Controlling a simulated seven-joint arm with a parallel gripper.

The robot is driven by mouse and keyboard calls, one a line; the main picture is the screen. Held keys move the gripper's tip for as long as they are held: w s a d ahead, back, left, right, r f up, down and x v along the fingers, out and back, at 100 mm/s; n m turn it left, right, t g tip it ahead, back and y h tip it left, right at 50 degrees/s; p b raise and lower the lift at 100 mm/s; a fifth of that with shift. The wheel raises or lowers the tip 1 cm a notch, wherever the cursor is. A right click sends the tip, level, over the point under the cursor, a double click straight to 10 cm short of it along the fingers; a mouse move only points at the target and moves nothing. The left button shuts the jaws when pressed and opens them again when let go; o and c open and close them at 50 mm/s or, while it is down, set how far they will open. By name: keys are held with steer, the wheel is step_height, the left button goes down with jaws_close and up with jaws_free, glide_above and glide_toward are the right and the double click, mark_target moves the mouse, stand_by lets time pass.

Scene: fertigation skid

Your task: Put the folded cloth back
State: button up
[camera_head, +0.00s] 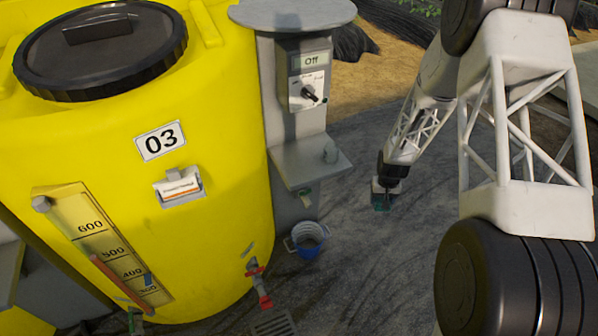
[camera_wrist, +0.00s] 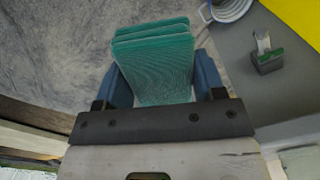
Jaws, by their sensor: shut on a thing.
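My gripper (camera_head: 384,190) hangs to the right of the grey shelf in the head view, clear of it, above the grey ground. It is shut on the folded cloth (camera_wrist: 155,62), a green layered pad held between the blue fingers in the wrist view. In the head view only a small green part of the cloth (camera_head: 381,205) shows under the gripper. No other cloth shows on the shelf.
The yellow tank (camera_head: 225,170) numbered 03 stands at left. A switch box (camera_head: 308,75) reading Off is on the post. Open ground lies right of the post.

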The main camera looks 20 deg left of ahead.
steer(key=s+a+r+n, duration=0.2)
steer(key=s+a+r, duration=0.2)
steer(key=a, duration=0.3)
steer(key=s+a+r+n, duration=0.1)
steer(key=s+a+r, duration=0.3)
steer(key=s+a, duration=0.2)
steer(key=s+a+r+n, duration=0.2)
steer(key=s+a, duration=0.3)
steer(key=a, duration=0.5)
steer(key=shift+r+n, duration=0.3)
steer(key=shift+r, duration=0.6)
steer(key=shift+a, duration=0.1)
glide_above(299, 171)
steer(key=shift+s+f, duration=0.1)
steer(key=shift+f, duration=0.6)
steer(key=shift+f, duration=0.15)
steer(key=shift+f, duration=1.65)
steer(key=shift+f, duration=0.15)
